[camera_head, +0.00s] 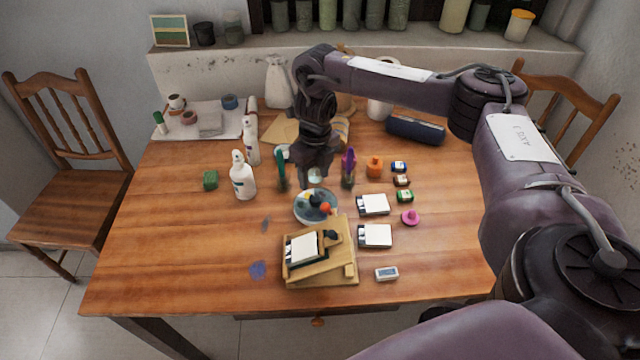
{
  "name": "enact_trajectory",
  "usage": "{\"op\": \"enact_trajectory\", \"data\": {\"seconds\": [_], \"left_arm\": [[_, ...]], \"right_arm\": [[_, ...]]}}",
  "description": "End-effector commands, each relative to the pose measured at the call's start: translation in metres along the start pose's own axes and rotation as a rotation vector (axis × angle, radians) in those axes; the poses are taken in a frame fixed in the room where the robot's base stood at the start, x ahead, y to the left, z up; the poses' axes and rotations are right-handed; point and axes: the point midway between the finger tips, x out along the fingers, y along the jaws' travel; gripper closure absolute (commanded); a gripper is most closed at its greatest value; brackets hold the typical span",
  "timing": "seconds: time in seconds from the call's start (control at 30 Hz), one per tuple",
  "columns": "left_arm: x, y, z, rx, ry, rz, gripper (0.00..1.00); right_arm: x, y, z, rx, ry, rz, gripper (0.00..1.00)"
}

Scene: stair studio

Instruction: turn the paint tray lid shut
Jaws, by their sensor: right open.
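My right gripper (314,176) reaches down from the back, open, its fingertips just behind and above a round grey dish (303,211). The dish holds small blobs of dark, yellow and orange-red. In front of it lies a wooden tray-like unit (293,274), with an upper wooden board (323,268) set at an angle over its base. A white pad in a dark frame (302,249) and a dark knob-like piece (331,237) show on it. I cannot tell for certain which part is the paint tray lid. My left gripper is not in view.
A teal item (282,165) and a purple item (349,165) stand close on either side of the gripper. White bottles (243,182) stand left. White-topped pads (373,205), small jars (375,167) and an eraser-like block (386,274) lie right. The table's left front (180,260) is clear.

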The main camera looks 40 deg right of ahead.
Motion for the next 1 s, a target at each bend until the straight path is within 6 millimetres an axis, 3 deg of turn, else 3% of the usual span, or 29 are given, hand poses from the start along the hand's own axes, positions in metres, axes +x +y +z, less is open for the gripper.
{"op": "enact_trajectory", "data": {"seconds": [0.23,0.53,0.9,1.0], "left_arm": [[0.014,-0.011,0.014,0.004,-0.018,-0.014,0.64],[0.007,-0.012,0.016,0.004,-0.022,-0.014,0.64],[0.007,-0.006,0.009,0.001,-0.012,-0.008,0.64],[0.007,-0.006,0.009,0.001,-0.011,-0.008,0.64]], "right_arm": [[0.03,-0.005,-0.003,0.003,0.013,0.001,0.5],[0.066,-0.005,-0.002,0.003,0.009,-0.001,0.5],[0.075,-0.005,-0.002,0.002,0.006,-0.001,0.5],[0.074,-0.005,-0.002,0.002,0.006,-0.001,0.61]]}}
